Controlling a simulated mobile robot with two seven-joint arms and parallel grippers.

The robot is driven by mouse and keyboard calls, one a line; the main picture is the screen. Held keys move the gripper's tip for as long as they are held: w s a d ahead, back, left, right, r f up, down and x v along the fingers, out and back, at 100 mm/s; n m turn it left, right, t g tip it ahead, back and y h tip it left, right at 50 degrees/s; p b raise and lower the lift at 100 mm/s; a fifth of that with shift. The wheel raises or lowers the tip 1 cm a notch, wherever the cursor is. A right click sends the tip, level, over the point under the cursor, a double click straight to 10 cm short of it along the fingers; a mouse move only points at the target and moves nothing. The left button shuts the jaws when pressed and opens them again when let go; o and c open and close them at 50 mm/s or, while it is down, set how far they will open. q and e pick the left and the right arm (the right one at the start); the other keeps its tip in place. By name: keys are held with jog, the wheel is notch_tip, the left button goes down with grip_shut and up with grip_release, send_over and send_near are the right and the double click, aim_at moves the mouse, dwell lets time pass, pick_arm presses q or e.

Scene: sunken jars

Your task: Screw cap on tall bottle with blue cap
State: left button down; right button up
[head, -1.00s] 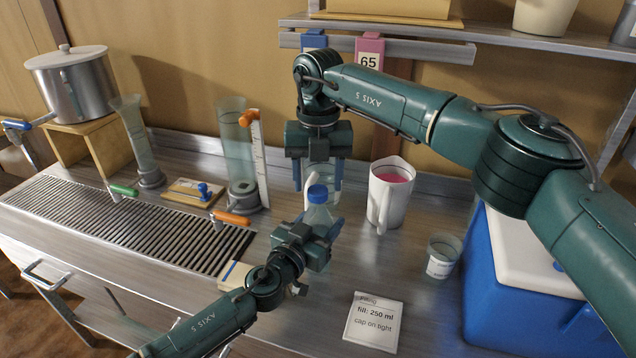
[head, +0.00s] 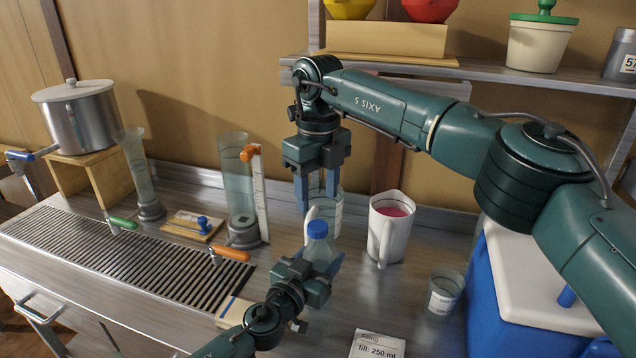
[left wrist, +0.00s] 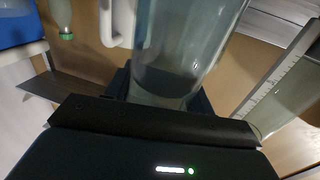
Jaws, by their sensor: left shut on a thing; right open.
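The clear bottle (head: 320,252) with the blue cap (head: 318,229) stands upright at the middle of the bench in the head view. The cap sits on its mouth; I cannot tell how tight it is. My left gripper (head: 318,272) is shut around the bottle's body from the front. My right gripper (head: 315,205) points down, open and empty, its fingers above and behind the cap, apart from it. In the left wrist view a clear vessel (left wrist: 185,50) fills the space before the jaw; its top is out of frame.
A clear container (head: 330,212) stands behind the bottle. A white jug (head: 390,228) with pink contents and a small cup (head: 443,292) stand to the right, near a blue cooler (head: 500,300). A drain grate (head: 130,243) and clear cylinder (head: 236,185) are left. A note card (head: 377,345) lies in front.

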aim_at(318, 225)
jog(key=n, duration=0.2)
jog(key=r+n, duration=0.1)
jog(key=n, duration=0.3)
jog(key=shift+r, duration=0.25)
jog(key=shift+f, duration=4.05)
jog(key=shift+c, duration=0.3)
jog(key=c, duration=0.9)
jog(key=o, duration=1.1)
notch_tip(318, 225, up, 12)
jog(key=shift+r, duration=0.1)
